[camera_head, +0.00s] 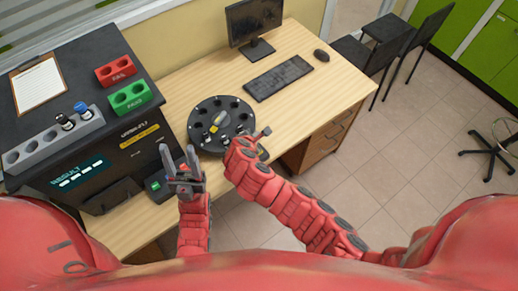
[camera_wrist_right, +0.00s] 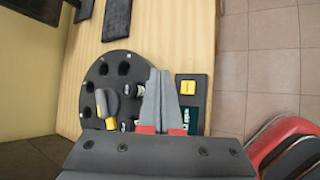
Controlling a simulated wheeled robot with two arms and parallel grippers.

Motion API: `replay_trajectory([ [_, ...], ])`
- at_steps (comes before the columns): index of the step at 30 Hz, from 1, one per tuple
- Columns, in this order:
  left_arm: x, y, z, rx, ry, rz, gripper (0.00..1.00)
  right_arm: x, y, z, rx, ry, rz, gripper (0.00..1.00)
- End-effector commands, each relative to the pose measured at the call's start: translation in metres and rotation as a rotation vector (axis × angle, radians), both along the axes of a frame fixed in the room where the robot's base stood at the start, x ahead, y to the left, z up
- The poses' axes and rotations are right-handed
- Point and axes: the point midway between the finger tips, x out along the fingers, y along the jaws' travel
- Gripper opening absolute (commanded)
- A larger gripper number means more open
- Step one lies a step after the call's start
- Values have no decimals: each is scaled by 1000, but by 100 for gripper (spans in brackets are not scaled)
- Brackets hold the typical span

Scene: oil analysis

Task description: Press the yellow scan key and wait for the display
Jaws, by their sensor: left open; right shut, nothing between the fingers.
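The yellow scan key (camera_wrist_right: 188,87) sits on a small dark panel (camera_wrist_right: 203,104) beside the round carousel, seen in the right wrist view. Below the key, the panel has a small display (camera_wrist_right: 189,118) with greenish characters too small to read, partly hidden by my gripper. My right gripper (camera_wrist_right: 160,76) is shut and empty, its tips just left of the key in that picture; I cannot tell their height above it. In the head view the right gripper (camera_head: 262,134) is at the carousel's right edge, and the arm mostly hides the panel. My left gripper (camera_head: 184,162) is open and empty.
The black carousel (camera_head: 206,106) holds a yellow-marked piece and vials. A black analyzer (camera_head: 75,130) stands left, with a red rack (camera_head: 116,71), green rack (camera_head: 130,97), grey vial rack (camera_head: 40,146) and clipboard (camera_head: 38,84). A keyboard (camera_head: 278,77) and monitor (camera_head: 254,24) are behind.

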Motion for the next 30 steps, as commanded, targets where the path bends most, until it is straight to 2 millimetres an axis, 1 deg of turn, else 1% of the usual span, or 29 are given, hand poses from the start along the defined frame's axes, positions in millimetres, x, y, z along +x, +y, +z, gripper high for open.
replay_trajectory([
  [8,0,0,-1,0,0,0,50,0,0,-2,3,-1,1,0],
  [14,0,0,-9,0,0,0,50,0,0,-13,3,-1,1,0],
  [20,0,0,-24,0,0,0,50,0,1,-37,5,-2,4,0],
  [27,0,0,-48,0,0,0,50,0,0,-74,3,1,0,0],
  [30,0,0,-56,0,0,0,50,0,0,-84,3,0,0,0],
])
